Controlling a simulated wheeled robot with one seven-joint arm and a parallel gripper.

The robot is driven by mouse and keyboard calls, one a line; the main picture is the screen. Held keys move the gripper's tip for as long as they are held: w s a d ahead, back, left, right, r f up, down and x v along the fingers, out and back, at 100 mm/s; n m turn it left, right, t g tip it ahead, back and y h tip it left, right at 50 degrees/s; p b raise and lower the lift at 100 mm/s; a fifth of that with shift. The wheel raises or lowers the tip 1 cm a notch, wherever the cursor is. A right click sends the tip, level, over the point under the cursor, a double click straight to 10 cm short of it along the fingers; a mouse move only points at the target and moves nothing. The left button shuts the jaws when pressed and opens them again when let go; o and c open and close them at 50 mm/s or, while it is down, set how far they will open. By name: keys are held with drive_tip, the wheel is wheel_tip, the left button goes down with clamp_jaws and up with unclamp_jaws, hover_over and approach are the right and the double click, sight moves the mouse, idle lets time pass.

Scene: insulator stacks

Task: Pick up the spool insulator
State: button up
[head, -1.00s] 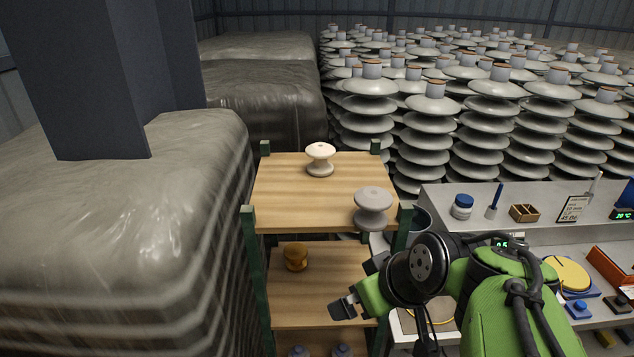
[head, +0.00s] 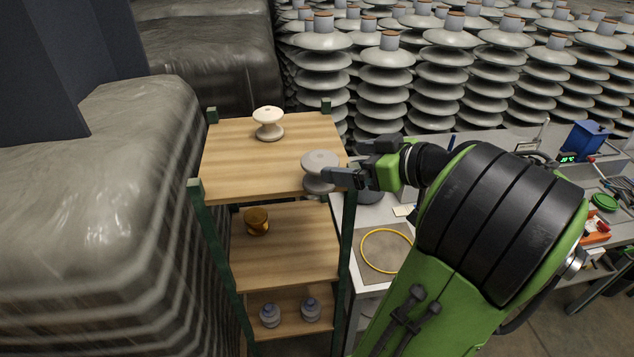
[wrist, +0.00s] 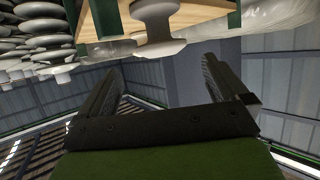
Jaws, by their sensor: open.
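Two spool insulators stand upright on the wooden top shelf (head: 235,155) of a green-posted rack. The white spool (head: 268,123) is toward the back. The grey spool (head: 318,160) is at the front right corner. My gripper (head: 338,162) is beside the grey spool on its right, and one finger covers part of it in the head view. In the wrist view my gripper (wrist: 162,64) is open and empty. A pale spool (wrist: 155,15), apparently the grey one, shows just beyond the fingertips in that upside-down view. Contact cannot be told.
Lower shelves hold an amber piece (head: 257,221) and small grey insulators (head: 311,309). A bench with a yellow ring (head: 387,250) stands to the right. A wrapped pallet (head: 130,190) is close on the left, and tall insulator stacks (head: 390,80) stand behind.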

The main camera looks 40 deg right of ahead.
sight(316, 153)
drive_tip(key=x, duration=1)
drive_tip(key=shift+a+f+b, duration=0.1)
drive_tip(key=shift+b, duration=0.3)
drive_tip(key=shift+s, duration=0.1)
drive_tip(key=shift+c, duration=1)
drive_tip(key=c, duration=1.2)
drive_tip(key=shift+o, duration=0.2)
drive_tip(key=shift+s+r+p, duration=0.15)
drive_tip(key=shift+r+p, duration=0.05)
drive_tip(key=shift+r, duration=0.75)
drive_tip(key=shift+s+r+p, duration=0.15)
drive_tip(key=shift+r, duration=0.75)
drive_tip(key=s, duration=0.5)
drive_tip(key=s+d, duration=0.1)
drive_tip(key=s, duration=0.1)
drive_tip(key=shift+s+f+b, duration=0.1)
drive_tip(key=shift+s+b, duration=0.2)
drive_tip(key=shift+b, duration=0.05)
drive_tip(key=s+p, duration=0.2)
drive_tip(key=s, duration=0.1)
drive_tip(key=s+p, duration=0.2)
drive_tip(key=s, duration=0.1)
drive_tip(key=s+d+p, duration=0.1)
drive_tip(key=s+p, duration=0.2)
drive_tip(key=shift+s+r, duration=0.1)
drive_tip(key=shift+r, duration=0.15)
drive_tip(key=shift+s+f, duration=0.2)
drive_tip(key=shift+s, duration=0.05)
